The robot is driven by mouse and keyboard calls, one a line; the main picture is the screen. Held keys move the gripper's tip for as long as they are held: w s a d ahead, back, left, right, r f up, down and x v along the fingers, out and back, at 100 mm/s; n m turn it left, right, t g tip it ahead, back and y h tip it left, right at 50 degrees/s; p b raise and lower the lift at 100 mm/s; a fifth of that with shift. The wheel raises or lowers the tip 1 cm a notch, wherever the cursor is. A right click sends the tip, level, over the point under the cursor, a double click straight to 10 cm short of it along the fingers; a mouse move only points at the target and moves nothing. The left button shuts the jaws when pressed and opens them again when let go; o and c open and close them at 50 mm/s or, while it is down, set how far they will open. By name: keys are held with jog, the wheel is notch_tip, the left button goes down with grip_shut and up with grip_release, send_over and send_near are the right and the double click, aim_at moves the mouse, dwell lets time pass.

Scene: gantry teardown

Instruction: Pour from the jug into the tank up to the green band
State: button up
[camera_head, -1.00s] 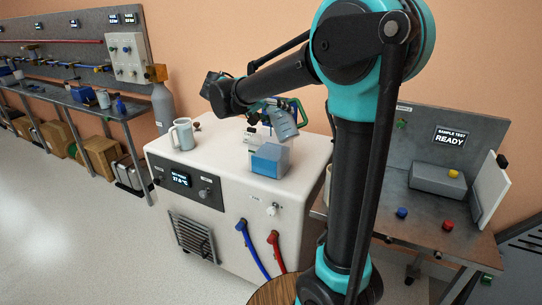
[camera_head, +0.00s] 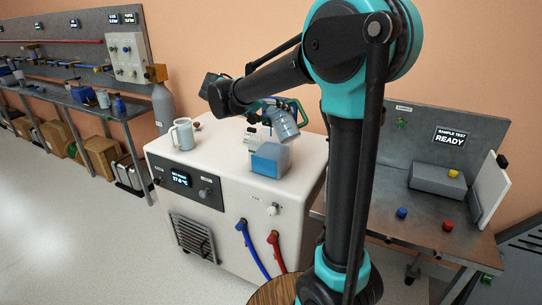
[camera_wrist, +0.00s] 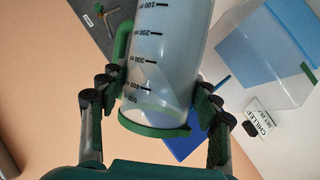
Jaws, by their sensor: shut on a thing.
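My gripper (camera_wrist: 155,112) is shut on a clear graduated jug (camera_wrist: 160,60) with a green ring and a green handle. In the head view the jug (camera_head: 284,125) is held tilted above the white chiller, just above and behind the tank. The tank (camera_head: 270,160) is a box on the chiller top, blue over most of its height with a paler upper part. In the wrist view a clear box with blue in it (camera_wrist: 262,60) shows at the upper right, apart from the jug.
The white chiller (camera_head: 235,215) has a display, a knob and blue and red hoses in front. A grey mug-like vessel (camera_head: 182,134) stands at its left. A bench (camera_head: 440,222) with coloured knobs is to the right.

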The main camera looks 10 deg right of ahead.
jog(key=shift+f+n+g+h, duration=0.3)
jog(key=shift+f+n+g, duration=0.15)
jog(key=shift+n+g, duration=0.05)
dwell(1.6)
jog(key=shift+f, duration=0.1)
jog(key=shift+w+f+n+g, duration=0.1)
jog(key=shift+f+n+g, duration=0.1)
jog(key=shift+n+g, duration=0.15)
dwell(0.9)
jog(key=shift+f, duration=0.15)
dwell(1.1)
jog(key=shift+f+n+g+h, duration=0.15)
jog(key=shift+n+g+h, duration=0.1)
jog(key=shift+n+h, duration=0.1)
jog(key=shift+r+m+t+y, duration=0.55)
jog(key=shift+r+m+t, duration=0.4)
jog(key=shift+m+t, duration=0.05)
